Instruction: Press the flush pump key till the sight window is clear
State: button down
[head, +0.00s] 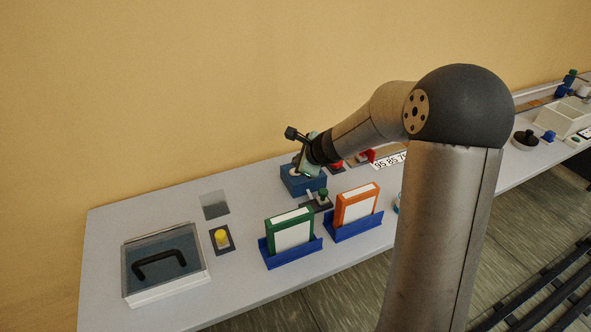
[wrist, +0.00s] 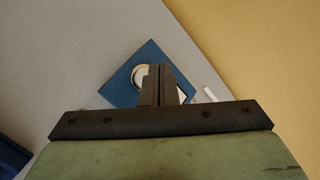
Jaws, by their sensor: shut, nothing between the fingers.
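A blue box (head: 296,186) stands on the grey counter near the wall. In the wrist view its blue top (wrist: 125,88) shows a round pale ring (wrist: 139,74), partly behind my fingers. A small pale patch (wrist: 182,92) shows at the right of the fingers. I cannot tell from these views which part is the pump key and which the sight window. My gripper (wrist: 161,70) is shut and empty, its fingertips over the blue top beside the ring. In the head view the gripper (head: 299,172) is at the box; whether it touches is unclear.
A green-knobbed part (head: 323,192) stands close in front of the box. Green (head: 290,232) and orange (head: 357,206) cartridges sit in blue holders. A yellow button (head: 221,238) and a lidded clear bin (head: 165,264) are at left. The wall is close behind.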

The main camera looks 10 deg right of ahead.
jog(key=shift+r+p, duration=1.8)
jog(key=shift+r, duration=0.55)
jog(key=shift+f, duration=0.1)
jog(key=s+a+r+n+g, duration=0.25)
jog(key=s+a+n, duration=0.25)
jog(key=s+n, duration=0.3)
jog(key=s+d+n+g+h, duration=0.1)
jog(key=s+n, duration=0.6)
jog(key=s, duration=0.7)
jog(key=s+d+n+g+h, duration=0.2)
jog(key=s+n+g, duration=0.2)
jog(key=s, duration=1.1)
jog(key=n, duration=0.3)
jog(key=shift+s+d+n+h, duration=0.15)
jog(key=shift+d+n+h, duration=0.05)
jog(key=shift+n+h, duration=0.1)
jog(key=shift+g, duration=0.25)
